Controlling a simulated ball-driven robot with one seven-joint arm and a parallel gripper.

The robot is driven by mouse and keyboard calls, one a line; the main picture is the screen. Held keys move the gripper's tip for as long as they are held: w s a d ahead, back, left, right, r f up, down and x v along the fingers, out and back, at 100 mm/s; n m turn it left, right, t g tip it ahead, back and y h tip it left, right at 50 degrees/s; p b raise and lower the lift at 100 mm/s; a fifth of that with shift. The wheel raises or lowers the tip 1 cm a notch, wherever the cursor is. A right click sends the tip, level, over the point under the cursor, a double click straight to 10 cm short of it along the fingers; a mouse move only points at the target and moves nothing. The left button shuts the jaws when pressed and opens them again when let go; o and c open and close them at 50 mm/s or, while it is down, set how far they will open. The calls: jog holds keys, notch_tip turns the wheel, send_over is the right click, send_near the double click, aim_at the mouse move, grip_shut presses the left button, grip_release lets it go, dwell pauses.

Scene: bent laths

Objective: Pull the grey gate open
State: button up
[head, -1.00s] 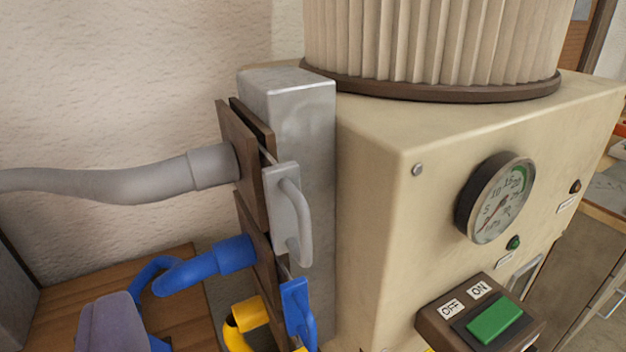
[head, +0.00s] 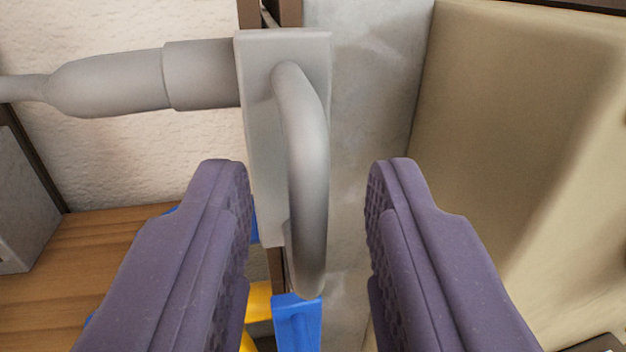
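The grey gate (head: 262,140) is a flat upright plate with a curved grey bar handle (head: 306,170) on its face. It shows at the upper middle of the head view, with a grey hose (head: 140,78) running left behind it. My gripper (head: 308,205) is open, its two purple ridged fingers on either side of the handle. The left finger is near the plate's left edge, and the right finger stands apart from the handle on the right. I see no contact with the handle. The lower part of the plate is partly hidden by the left finger.
A blue gate handle (head: 297,322) lies just below the grey handle, with a yellow part (head: 259,300) beside it. A grey metal duct (head: 362,100) and the cream machine housing (head: 520,110) stand close on the right. A wooden surface (head: 95,250) is at lower left.

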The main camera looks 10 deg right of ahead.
grip_shut()
dwell(1.4)
